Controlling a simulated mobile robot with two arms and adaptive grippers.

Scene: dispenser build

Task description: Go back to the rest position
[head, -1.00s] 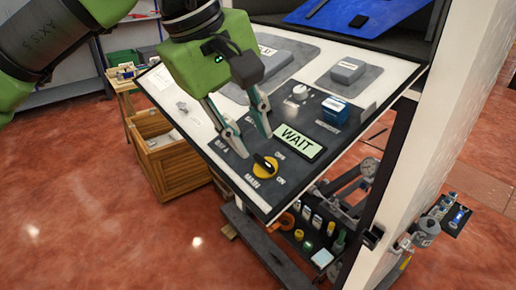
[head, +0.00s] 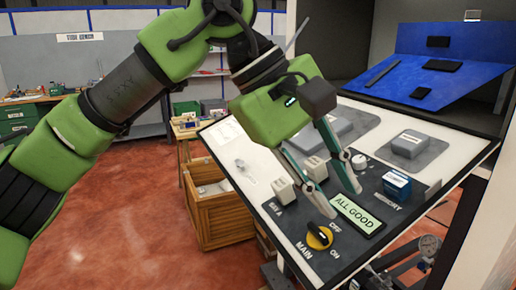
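My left gripper (head: 343,200) hangs over the tilted control panel (head: 235,140) with its two fingers apart and nothing between them. Its tips are just above the display (head: 357,213), which is lit green and reads "ALL GOOD". I cannot tell whether the tips touch the panel. The yellow MAIN knob (head: 319,237) sits in front of the fingers, between OFF and ON labels. A blue block (head: 397,184) stands by the MEMORY label. Two pale blocks (head: 282,189) sit to the left of the fingers, one partly behind them. My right gripper is not in view.
A wooden crate (head: 222,218) stands on the red floor left of the panel. A blue sloped board (head: 440,75) is behind the panel at upper right. A workbench with green drawers (head: 18,118) is at far left. Open floor (head: 120,220) lies at lower left.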

